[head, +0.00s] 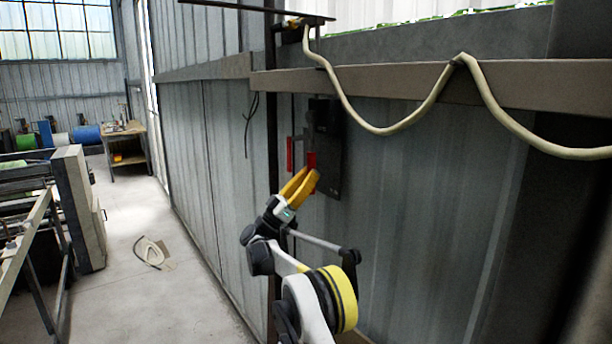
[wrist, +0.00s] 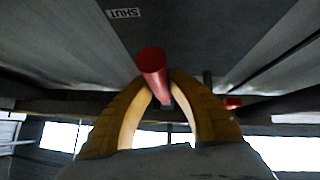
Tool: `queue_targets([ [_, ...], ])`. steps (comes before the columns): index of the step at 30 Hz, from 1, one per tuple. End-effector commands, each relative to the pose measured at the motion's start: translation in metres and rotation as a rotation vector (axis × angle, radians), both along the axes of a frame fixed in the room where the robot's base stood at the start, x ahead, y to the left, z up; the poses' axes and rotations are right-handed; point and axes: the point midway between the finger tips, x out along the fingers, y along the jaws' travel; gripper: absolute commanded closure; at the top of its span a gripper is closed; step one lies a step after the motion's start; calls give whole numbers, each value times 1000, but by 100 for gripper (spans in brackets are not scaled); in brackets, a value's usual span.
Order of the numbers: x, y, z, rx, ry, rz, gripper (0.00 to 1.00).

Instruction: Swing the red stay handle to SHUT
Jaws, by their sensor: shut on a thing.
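The red stay handle (wrist: 152,62) shows in the wrist view as a short red bar between my yellow fingertips. In the head view the handle (head: 311,160) stands out from a dark plate (head: 328,170) on the corrugated wall. My gripper (head: 308,176) reaches up to it from below, with its yellow fingers shut on it; the gripper also shows in the wrist view (wrist: 160,82). A white label reading SHUT (wrist: 124,13) is upside down on the dark plate in the wrist view. The fingers hide part of the handle.
A second red piece (head: 290,154) is on the wall left of the plate. A beige hose (head: 400,124) hangs along the beam above. The grey floor (head: 150,215) at left is mostly open, with a loose coil (head: 152,252) on it. Machinery (head: 75,205) stands farther left.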

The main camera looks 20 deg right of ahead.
Motion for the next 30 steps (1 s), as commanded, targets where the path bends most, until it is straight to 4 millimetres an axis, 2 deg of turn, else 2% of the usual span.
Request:
queue_targets([
  [18,-1,-3,2,7,-35,1,100],
  [19,-1,-3,2,7,-35,1,73],
  [21,-1,-3,2,7,-35,1,55],
  [30,-2,-2,0,8,-37,0,55],
])
